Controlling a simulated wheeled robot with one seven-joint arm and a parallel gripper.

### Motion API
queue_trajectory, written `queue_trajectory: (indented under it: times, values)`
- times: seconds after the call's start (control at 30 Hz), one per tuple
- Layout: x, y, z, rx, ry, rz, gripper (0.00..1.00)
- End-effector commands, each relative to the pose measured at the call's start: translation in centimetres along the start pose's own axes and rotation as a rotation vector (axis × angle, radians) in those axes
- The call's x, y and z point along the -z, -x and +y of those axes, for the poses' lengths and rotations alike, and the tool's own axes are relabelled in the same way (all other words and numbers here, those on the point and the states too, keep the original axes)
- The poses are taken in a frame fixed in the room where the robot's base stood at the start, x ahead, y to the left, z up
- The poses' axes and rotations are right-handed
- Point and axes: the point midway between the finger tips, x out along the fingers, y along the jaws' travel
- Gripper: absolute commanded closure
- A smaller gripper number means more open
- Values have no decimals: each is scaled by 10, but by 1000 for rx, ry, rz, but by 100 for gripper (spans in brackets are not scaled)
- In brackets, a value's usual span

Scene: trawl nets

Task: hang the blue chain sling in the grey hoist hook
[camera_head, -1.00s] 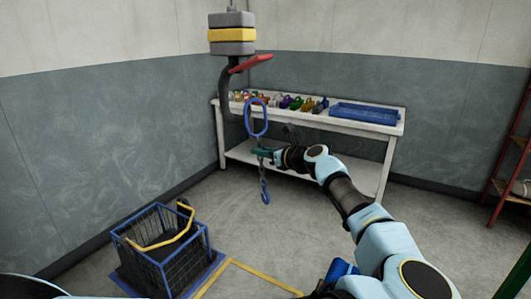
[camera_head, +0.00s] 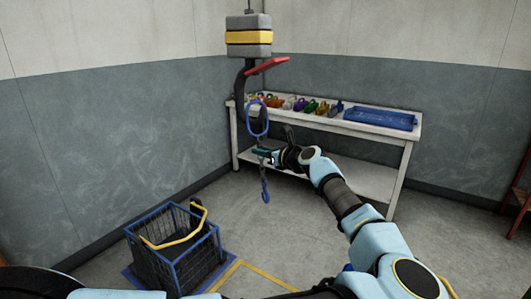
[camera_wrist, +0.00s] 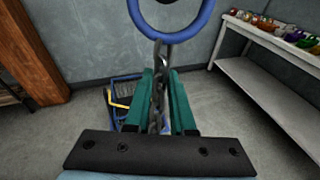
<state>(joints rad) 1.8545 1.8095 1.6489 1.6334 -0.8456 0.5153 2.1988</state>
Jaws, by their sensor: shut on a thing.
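The blue chain sling has a blue oval ring (camera_head: 257,119) on top, with grey chain and a blue hook (camera_head: 265,190) hanging below. My gripper (camera_head: 262,152) is shut on the chain just under the ring; its green fingers clasp the chain in the wrist view (camera_wrist: 161,100). The ring stands upright above the fingers. The grey hoist hook (camera_head: 238,88) hangs under a grey and yellow block, with a red latch (camera_head: 267,66) at its right. In the head view the ring overlaps the hook's lower part; I cannot tell whether they touch or how far apart they are in depth.
A white workbench (camera_head: 395,131) stands behind, with a row of coloured hardware and a blue tray (camera_head: 380,118) on it. A blue wire basket (camera_head: 172,246) with a yellow handle stands on the floor at the left. The floor between is clear.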

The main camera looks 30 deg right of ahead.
Motion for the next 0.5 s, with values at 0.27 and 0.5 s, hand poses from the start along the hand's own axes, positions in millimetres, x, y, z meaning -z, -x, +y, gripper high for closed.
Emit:
queue_trajectory:
  times: [0.27,0.5]
  values:
    - [7,-10,3,0,1,-3,100]
    - [18,-17,4,-1,1,-2,100]
